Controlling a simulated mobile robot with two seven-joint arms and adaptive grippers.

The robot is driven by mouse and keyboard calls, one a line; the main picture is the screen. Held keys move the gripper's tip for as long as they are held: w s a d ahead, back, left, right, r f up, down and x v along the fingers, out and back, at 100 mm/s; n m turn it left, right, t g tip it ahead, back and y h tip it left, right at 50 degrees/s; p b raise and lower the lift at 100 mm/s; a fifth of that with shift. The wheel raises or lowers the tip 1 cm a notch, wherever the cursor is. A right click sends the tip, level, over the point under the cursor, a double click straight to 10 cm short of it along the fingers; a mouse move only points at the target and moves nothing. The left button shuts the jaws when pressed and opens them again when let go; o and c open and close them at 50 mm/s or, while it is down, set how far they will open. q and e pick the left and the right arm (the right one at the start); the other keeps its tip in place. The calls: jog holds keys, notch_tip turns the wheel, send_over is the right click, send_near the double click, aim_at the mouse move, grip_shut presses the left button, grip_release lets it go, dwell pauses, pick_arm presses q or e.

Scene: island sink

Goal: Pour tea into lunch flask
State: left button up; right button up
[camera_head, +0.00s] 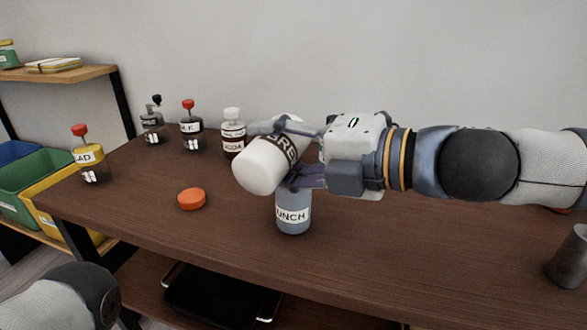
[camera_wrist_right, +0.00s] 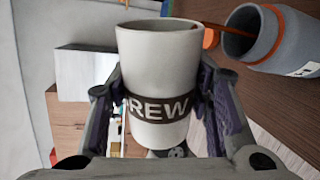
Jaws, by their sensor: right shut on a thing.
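A white cup (camera_head: 262,166) with a dark band reading "REW" is held in my right gripper (camera_head: 283,155), tilted with its broad white end to the lower left. In the wrist view the cup (camera_wrist_right: 158,65) sits between both fingers of the gripper (camera_wrist_right: 158,100). The grey-blue lunch flask (camera_head: 293,212) stands upright on the table just below the cup and fingers, its top hidden in the head view. The wrist view shows the flask (camera_wrist_right: 285,42) open, with an orange rim, apart from the cup. My left gripper is out of view.
An orange lid (camera_head: 192,199) lies on the table (camera_head: 150,215) left of the flask. Several labelled bottles, including one with a white cap (camera_head: 233,140), stand toward the back left. A dark grey cylinder (camera_head: 570,257) stands at the right edge.

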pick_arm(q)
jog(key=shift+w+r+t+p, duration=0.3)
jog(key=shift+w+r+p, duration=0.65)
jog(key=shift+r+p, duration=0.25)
pick_arm(e)
jog(key=shift+w+d+r+m+g, duration=0.15)
jog(key=shift+r+m, duration=0.1)
jog(key=shift+m, duration=0.25)
jog(key=shift+w+a+r+m+g, duration=0.15)
jog(key=shift+r+m, duration=0.1)
jog(key=shift+m, duration=0.25)
dwell(0.4)
